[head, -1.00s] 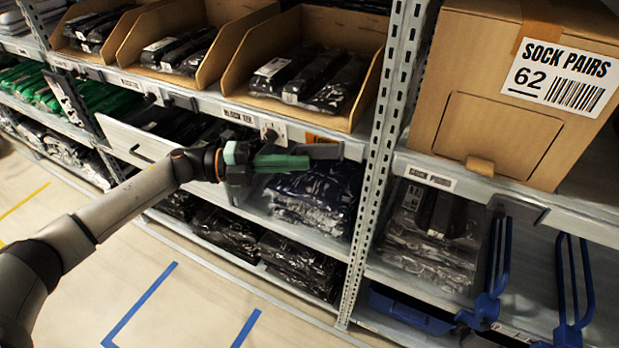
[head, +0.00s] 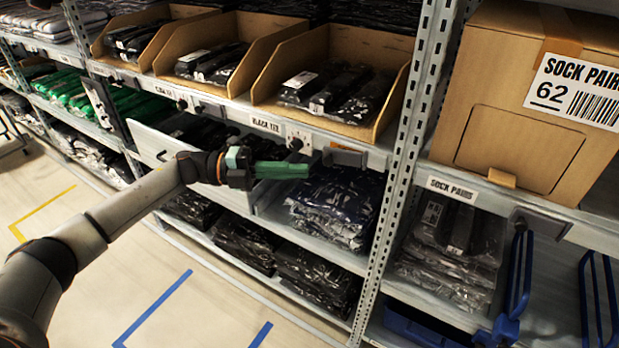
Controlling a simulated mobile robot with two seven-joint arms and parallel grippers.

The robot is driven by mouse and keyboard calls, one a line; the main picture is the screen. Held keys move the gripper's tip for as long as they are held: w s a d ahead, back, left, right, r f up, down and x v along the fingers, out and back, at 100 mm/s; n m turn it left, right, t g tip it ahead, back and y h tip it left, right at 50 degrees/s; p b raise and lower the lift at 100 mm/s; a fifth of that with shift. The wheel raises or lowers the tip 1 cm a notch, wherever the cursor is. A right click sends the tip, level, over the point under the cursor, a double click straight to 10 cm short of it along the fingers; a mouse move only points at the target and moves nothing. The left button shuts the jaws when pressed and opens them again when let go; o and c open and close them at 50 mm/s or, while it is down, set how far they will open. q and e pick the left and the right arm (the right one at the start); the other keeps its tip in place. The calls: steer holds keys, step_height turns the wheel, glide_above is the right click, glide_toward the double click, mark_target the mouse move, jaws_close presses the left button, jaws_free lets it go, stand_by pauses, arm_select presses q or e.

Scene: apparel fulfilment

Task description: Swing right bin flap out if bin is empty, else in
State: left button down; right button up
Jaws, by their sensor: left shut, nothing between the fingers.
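The right open cardboard bin (head: 392,100) holds several black packages (head: 335,88), so it is not empty. Below its front, by the black-tee label (head: 267,124), a grey flap (head: 348,157) shows at the shelf edge with an orange patch behind it. My left gripper (head: 305,170) has green fingers, shut and empty, pointing right. In the picture its tips lie just left of and a little below the flap, seemingly apart from it; depth is hard to judge. My right gripper is not in view.
Two more open bins (head: 262,50) with dark packages stand to the left. A metal upright (head: 402,190) and a sock-pairs box (head: 510,110) are to the right. Bagged clothes (head: 335,205) fill the shelf below. The floor at lower left is clear.

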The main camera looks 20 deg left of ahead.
arm_select(q)
steer(key=w+a+b, duration=0.1)
steer(key=a, duration=0.5)
steer(key=shift+w+f, duration=0.15)
steer(key=shift+w, duration=0.2)
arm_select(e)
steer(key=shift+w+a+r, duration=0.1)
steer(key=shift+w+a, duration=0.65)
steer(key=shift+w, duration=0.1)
arm_select(q)
steer(key=shift+d, duration=0.1)
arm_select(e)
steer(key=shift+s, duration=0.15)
